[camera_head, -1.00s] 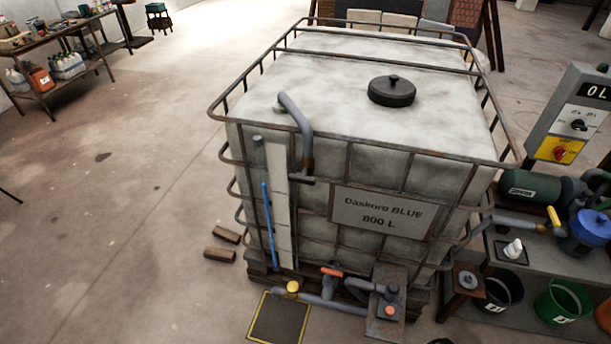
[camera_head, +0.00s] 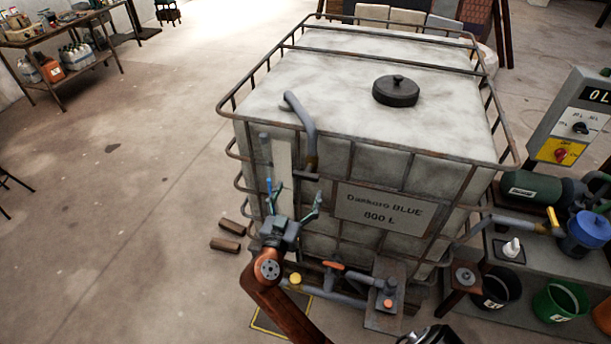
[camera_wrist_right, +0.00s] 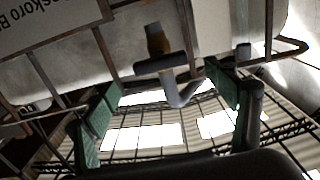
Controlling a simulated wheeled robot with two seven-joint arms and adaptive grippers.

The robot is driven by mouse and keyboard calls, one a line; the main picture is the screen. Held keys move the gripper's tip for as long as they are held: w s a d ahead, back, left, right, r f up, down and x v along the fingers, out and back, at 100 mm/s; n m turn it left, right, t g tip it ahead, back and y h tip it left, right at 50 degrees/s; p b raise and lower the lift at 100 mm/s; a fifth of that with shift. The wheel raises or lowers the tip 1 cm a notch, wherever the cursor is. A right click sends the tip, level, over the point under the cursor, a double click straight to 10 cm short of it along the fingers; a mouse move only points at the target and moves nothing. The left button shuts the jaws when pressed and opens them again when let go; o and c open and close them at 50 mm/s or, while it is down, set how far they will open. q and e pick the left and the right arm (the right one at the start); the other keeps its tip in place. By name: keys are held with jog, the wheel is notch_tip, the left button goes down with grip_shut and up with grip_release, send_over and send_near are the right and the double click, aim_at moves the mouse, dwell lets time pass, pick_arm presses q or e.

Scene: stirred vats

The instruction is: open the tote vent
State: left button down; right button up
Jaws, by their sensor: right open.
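The tote (camera_head: 330,110) is a big whitish caged tank labelled "Daskoro BLUE 800 L". On its front left, a grey bent pipe (camera_head: 302,118) comes down from the top edge to a brownish fitting with a dark crossbar (camera_head: 304,177). No marking shows which part is the vent. A black round cap (camera_head: 396,91) with a knob sits on top. My right gripper (camera_head: 293,194) is open and empty, just below and left of the crossbar. In the right wrist view, its green fingers (camera_wrist_right: 165,90) are spread, with the crossbar (camera_wrist_right: 160,66) ahead between them. My left gripper is out of view.
Cage bars (camera_head: 355,140) surround the tote. Low pipework with a yellow knob (camera_head: 295,278) and an orange handle (camera_head: 333,265) runs along its foot. A control panel (camera_head: 572,125) and a bench with containers stand at the right. The floor at the left is mostly clear.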

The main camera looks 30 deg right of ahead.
aim_at(305, 178)
jog(key=x, duration=0.6)
jog(key=shift+d+p, duration=0.1)
jog(key=shift+p, duration=0.3)
jog(key=shift+w+d, duration=0.45)
jog(key=shift+d, duration=0.05)
jog(key=shift+c, duration=0.4)
